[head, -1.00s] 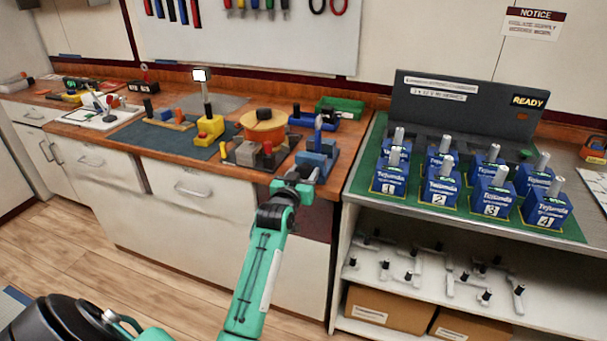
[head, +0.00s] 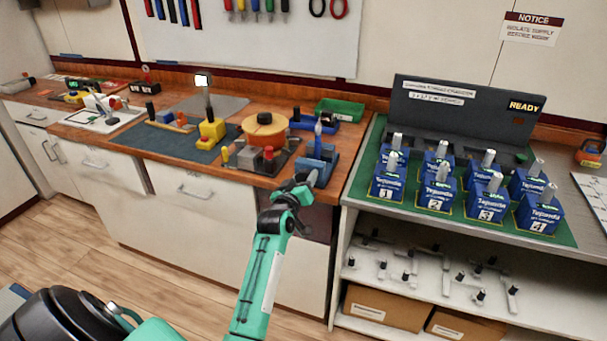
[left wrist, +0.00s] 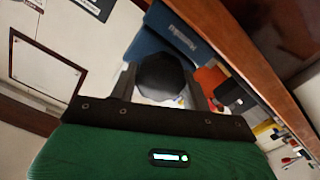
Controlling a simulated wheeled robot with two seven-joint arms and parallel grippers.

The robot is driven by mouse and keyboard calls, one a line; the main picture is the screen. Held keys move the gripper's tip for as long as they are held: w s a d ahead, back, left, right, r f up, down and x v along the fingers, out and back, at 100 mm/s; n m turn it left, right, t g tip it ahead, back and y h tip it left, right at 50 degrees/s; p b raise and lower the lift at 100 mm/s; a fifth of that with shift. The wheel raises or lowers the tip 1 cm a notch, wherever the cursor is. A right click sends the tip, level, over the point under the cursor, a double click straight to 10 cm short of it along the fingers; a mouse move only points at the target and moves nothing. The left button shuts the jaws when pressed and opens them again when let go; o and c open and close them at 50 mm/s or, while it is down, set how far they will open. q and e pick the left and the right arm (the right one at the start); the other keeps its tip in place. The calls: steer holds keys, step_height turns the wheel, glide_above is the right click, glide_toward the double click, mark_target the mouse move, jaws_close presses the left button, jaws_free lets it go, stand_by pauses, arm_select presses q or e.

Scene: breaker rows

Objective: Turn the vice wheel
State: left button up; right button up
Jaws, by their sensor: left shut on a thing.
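The blue vice (head: 318,156) stands at the right front corner of the wooden bench. Its wheel faces the front edge and is mostly hidden by my gripper in the head view. In the left wrist view the wheel (left wrist: 160,76) is a dark, many-sided knob between the two fingers, with the blue vice body (left wrist: 163,45) behind it. My left gripper (head: 306,183) is shut on the wheel, in front of the bench edge. My right gripper is not in view.
A green-topped table (head: 400,208) with several numbered blue boxes stands to the right. Floor in front is clear.

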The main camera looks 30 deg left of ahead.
arm_select(q)
steer(key=shift+n+p, duration=0.65)
steer(key=shift+n, duration=0.55)
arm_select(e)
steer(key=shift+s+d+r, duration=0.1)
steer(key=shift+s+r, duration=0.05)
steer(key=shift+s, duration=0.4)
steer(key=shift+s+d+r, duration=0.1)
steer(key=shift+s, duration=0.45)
arm_select(q)
steer(key=o, duration=1)
steer(key=b+v, duration=0.1)
steer(key=v, duration=1.3)
steer(key=shift+w+b, duration=0.1)
steer(key=shift+b, duration=0.2)
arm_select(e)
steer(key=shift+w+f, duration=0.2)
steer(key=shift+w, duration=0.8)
